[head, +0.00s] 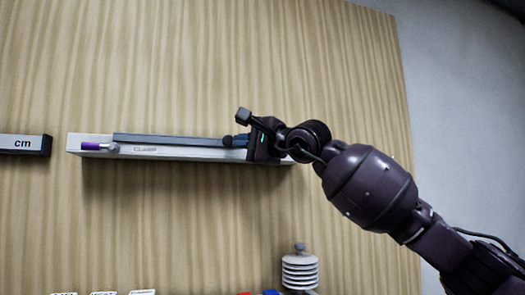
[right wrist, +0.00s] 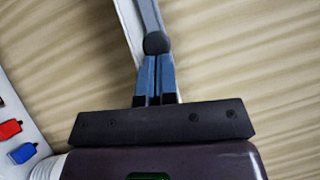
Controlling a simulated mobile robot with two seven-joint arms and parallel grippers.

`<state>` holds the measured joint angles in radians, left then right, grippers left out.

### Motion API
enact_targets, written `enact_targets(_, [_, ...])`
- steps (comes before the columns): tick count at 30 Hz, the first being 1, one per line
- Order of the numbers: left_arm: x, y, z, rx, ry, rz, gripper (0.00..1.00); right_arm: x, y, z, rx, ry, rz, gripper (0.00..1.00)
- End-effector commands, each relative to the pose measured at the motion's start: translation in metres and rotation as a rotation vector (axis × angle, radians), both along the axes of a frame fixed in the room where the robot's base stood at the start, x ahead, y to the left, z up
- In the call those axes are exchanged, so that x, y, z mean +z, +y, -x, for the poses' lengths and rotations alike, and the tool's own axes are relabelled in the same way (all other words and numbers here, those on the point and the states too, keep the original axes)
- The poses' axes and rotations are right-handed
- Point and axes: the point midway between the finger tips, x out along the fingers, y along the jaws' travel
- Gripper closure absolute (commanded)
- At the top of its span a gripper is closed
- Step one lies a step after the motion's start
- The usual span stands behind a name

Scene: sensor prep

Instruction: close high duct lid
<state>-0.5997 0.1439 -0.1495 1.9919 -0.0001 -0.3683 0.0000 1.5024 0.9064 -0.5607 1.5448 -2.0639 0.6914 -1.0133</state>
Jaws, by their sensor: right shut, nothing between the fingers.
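The high duct (head: 195,153) is a long white channel mounted across the wooden wall panel in the head view. Its grey lid (head: 170,140) lies lengthwise along the top; I cannot tell whether it is fully seated. A purple-handled piece (head: 91,147) sits at the duct's left end. My right gripper (head: 236,140) is at the duct's right part, its blue fingers (right wrist: 155,78) shut and empty, pointing along the duct. A dark round knob (right wrist: 156,43) shows at the fingertips; I cannot tell whether they touch it. My left gripper is out of view.
A grey block marked "cm" (head: 25,145) is on the wall left of the duct. A white ribbed sensor shield (head: 300,270) stands below right. White labels (head: 103,293) and red and blue items (head: 269,292) show at the bottom edge. The panel above the duct is clear.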

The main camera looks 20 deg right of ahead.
Motion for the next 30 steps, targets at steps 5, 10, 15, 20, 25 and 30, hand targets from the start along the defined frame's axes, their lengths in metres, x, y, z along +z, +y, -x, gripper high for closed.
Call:
enact_targets(5, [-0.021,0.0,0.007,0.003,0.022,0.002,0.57,-0.004,0.051,0.001,0.004,0.002,0.001,1.0])
enact_targets(10, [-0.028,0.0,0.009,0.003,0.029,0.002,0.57,-0.002,0.08,0.002,0.002,0.002,0.0,1.0])
enact_targets(15, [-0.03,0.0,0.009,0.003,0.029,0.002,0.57,-0.001,0.096,0.003,0.0,0.002,0.001,1.0])
enact_targets(20, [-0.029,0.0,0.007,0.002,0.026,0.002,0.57,-0.001,0.1,0.003,-0.001,0.002,0.0,1.0])
enact_targets(25, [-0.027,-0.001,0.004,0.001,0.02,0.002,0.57,-0.001,0.101,0.003,0.001,0.001,0.0,1.0])
enact_targets(30, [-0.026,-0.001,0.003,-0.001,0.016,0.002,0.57,0.0,0.101,0.004,0.002,0.0,0.001,1.0])
